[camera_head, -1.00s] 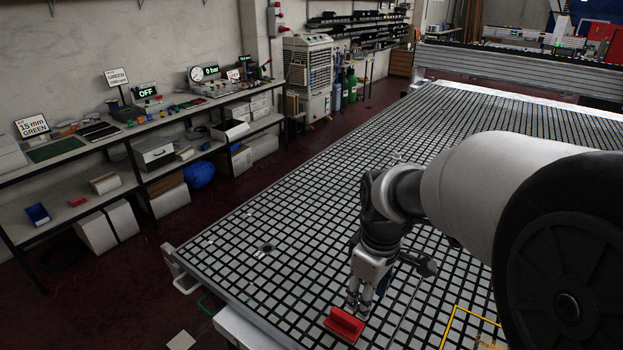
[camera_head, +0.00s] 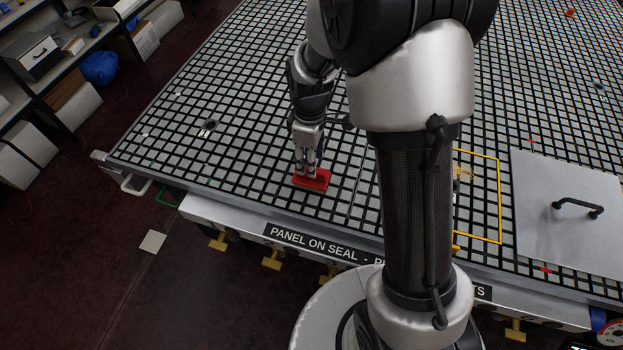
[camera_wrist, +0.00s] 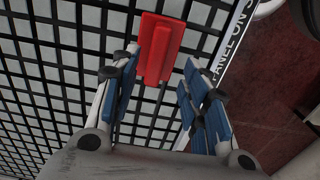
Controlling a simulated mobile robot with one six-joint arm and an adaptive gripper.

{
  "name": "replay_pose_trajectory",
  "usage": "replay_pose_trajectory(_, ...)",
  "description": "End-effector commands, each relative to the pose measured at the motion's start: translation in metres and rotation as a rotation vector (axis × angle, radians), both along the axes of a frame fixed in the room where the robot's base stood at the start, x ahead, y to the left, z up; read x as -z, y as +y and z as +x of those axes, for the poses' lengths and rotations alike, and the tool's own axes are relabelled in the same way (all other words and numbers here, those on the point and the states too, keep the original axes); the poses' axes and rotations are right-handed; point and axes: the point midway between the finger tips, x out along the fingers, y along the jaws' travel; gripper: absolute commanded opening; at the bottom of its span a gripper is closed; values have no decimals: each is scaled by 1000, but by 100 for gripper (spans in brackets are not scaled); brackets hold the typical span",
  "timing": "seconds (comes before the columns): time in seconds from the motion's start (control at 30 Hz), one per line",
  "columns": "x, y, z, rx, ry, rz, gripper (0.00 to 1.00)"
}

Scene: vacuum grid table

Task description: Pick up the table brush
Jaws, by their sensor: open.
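The table brush (camera_head: 313,181) is a red block with a raised grip. It lies on the black-and-white grid table (camera_head: 235,155) near its front edge. My gripper (camera_head: 306,171) points down right at the brush in the head view, and its fingertips overlap the brush's far side there. In the wrist view my gripper (camera_wrist: 163,72) has its blue-padded fingers spread apart.
A grey plate with a black handle (camera_head: 568,205) lies at the right, beside a yellow square outline (camera_head: 499,200). The table's front edge carries a lettered strip (camera_head: 318,244). Shelves (camera_head: 60,85) stand across the floor at left. The grid left of the brush is mostly clear.

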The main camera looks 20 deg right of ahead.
Motion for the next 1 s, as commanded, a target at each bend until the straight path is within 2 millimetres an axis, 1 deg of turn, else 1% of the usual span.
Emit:
replay_pose_trajectory(0.03, 4, 0, 0, 0, 0, 0, 42)
replay_pose_trajectory(0.17, 9, -1, 0, 0, -1, 0, 42)
replay_pose_trajectory(0.23, 15, -1, 1, 1, -1, -1, 42)
replay_pose_trajectory(0.4, 41, -5, 2, 1, 1, 1, 42)
replay_pose_trajectory(0.53, 57, -5, 2, 0, 0, 0, 42)
replay_pose_trajectory(0.77, 57, -5, 3, 0, -2, 0, 42)
replay_pose_trajectory(1.0, 56, -5, 2, 0, -1, 0, 26)
